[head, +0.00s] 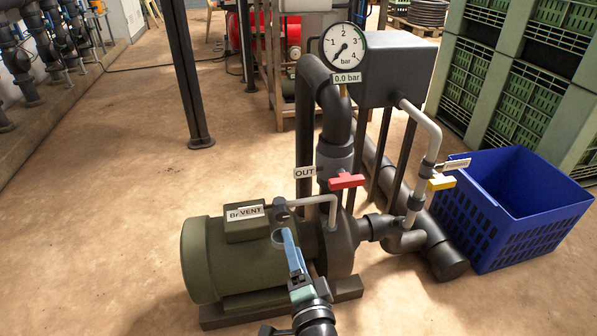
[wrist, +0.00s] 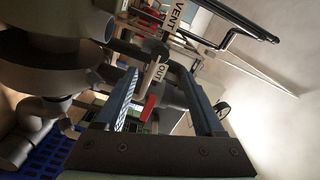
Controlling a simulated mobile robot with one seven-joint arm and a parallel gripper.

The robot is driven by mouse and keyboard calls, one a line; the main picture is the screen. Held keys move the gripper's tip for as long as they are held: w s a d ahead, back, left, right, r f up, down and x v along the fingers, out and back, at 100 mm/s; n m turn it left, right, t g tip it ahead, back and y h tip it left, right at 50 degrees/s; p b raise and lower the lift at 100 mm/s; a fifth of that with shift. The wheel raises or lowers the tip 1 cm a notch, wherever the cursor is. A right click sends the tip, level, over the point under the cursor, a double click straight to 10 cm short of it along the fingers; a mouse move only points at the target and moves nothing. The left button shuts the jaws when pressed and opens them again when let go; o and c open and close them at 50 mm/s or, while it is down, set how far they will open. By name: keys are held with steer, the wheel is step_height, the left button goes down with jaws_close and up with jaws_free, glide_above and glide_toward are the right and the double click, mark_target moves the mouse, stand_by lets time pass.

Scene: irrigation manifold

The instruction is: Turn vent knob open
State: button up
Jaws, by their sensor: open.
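The vent knob (head: 281,208) is a small dark grey knob beside the white VENT label (head: 251,211), on the pipe above the green pump motor (head: 205,265). My gripper (head: 284,238) has blue fingers and is just below and in front of the knob in the head view, with a visible gap. In the wrist view my gripper (wrist: 165,78) is open, with nothing held between its fingers. The VENT label (wrist: 182,18) shows there beyond the fingertips at the top. A dark shape close to that label may be the knob; I cannot tell clearly.
A red-handled valve (head: 346,181) by the OUT label (head: 305,172) and a yellow-handled valve (head: 441,183) stand to the right. The gauge (head: 343,46) reads 0.0 bar. A blue crate (head: 490,235) is at the right. Floor at the left is clear.

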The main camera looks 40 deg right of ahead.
steer(key=shift+v, duration=2.2)
